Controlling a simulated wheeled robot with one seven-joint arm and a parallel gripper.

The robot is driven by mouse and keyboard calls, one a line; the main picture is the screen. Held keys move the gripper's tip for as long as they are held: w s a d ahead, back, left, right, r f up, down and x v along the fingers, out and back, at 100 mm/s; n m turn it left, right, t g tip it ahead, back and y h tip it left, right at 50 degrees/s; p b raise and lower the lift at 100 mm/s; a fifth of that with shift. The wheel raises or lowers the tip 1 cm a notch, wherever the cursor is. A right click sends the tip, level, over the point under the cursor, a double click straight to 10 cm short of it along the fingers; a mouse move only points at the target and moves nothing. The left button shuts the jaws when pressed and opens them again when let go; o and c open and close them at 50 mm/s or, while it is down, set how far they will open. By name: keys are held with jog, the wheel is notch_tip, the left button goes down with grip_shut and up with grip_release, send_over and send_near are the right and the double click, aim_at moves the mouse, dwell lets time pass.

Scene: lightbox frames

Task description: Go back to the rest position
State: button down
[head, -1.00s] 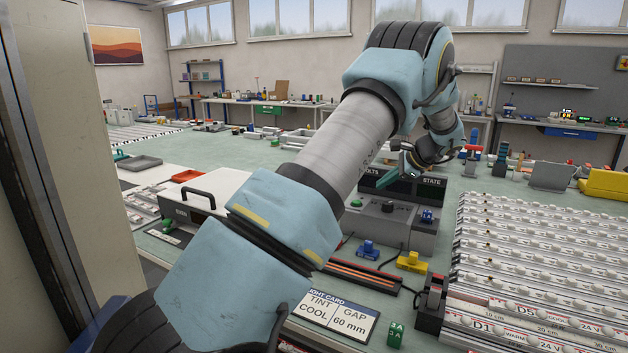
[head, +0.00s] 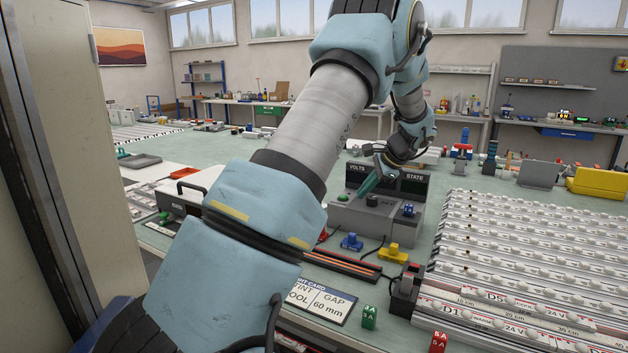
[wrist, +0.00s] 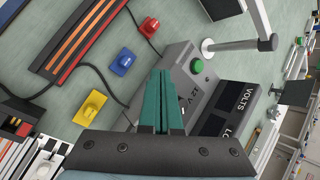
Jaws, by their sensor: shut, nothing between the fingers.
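My gripper (head: 372,180) is at the end of my blue and grey arm, above the grey meter box (head: 345,215) with the VOLTS and STATE displays. In the wrist view its green fingers (wrist: 168,75) are together and empty, over the meter box (wrist: 183,62). Whether the fingertips touch the box cannot be told. My arm hides part of the bench behind it.
A yellow connector (head: 392,252) and a blue connector (head: 351,241) lie in front of the meter box. Rows of LED strips (head: 530,250) fill the right. A printed card (head: 318,299) and a green block (head: 369,317) lie near the front. A tall cabinet edge (head: 75,150) stands at left.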

jog(key=s+a+f+n+g+h, duration=0.1)
jog(key=s+a+n+h, duration=0.1)
jog(key=s+a+n, duration=0.5)
jog(key=s+a+n+g+h, duration=0.2)
jog(key=s+a+n, duration=0.6)
jog(key=s, duration=1.4)
jog(key=a+h, duration=0.1)
jog(key=a, duration=0.4)
jog(key=shift+a+f+h, duration=0.3)
jog(key=shift+a+f, duration=0.1)
